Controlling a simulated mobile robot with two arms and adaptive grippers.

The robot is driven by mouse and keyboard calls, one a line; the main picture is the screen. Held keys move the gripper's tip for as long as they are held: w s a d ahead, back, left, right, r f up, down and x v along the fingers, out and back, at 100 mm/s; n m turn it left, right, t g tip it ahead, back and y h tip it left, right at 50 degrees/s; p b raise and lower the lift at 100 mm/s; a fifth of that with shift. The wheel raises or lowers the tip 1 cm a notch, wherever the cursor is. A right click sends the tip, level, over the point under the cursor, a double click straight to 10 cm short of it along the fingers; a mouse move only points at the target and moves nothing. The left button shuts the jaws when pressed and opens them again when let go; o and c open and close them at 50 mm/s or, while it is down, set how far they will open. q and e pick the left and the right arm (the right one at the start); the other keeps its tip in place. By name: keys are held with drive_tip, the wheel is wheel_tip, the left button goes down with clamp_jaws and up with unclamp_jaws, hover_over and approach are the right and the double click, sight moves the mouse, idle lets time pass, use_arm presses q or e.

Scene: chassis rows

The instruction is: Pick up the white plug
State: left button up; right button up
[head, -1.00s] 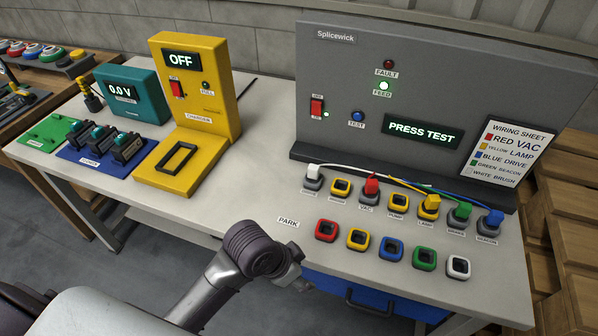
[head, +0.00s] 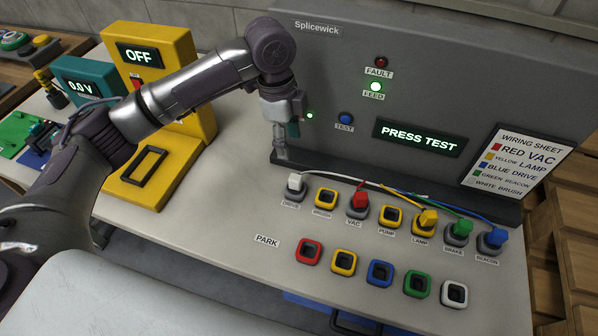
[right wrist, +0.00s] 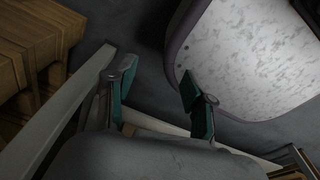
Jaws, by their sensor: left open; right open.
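The white plug (head: 295,183) sits in the leftmost socket of the back row, labelled DRIVE, with a white cable running right from its top. My left gripper (head: 283,150) points down behind and slightly left of the white plug in the head view, above the table near the panel's base. It is open and apart from the plug; its fingers are partly hidden by the wrist. My right gripper (right wrist: 158,100) is open and empty in the right wrist view, with teal pads apart. The right gripper is outside the head view.
Red (head: 358,198), yellow (head: 426,218), green (head: 459,229) and blue (head: 494,237) plugs stand in the same row. The PARK row of coloured sockets lies in front, with an empty white socket (head: 454,293). The grey Splicewick panel (head: 450,80) rises behind. A yellow charger (head: 190,60) stands left.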

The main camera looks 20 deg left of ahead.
use_arm(q)
hover_over(295, 177)
drive_tip(key=f, duration=0.5)
drive_tip(key=shift+s+a+f, duration=0.1)
drive_tip(key=shift+a, duration=0.3)
wheel_tip(295, 177, down, 2)
drive_tip(key=shift+d+f+p, duration=0.1)
drive_tip(key=shift+f+p, duration=0.05)
drive_tip(key=shift+p, duration=0.15)
drive_tip(key=shift+d+f, duration=0.1)
drive_tip(key=shift+f, duration=0.35)
drive_tip(key=f, duration=0.3)
drive_tip(key=f+p, duration=0.1)
drive_tip(key=f, duration=0.1)
drive_tip(key=shift+d, duration=0.25)
drive_tip(key=shift+r, duration=0.1)
clamp_jaws()
use_arm(e)
drive_tip(key=shift+s+r, duration=0.8)
drive_tip(key=shift+s, duration=0.2)
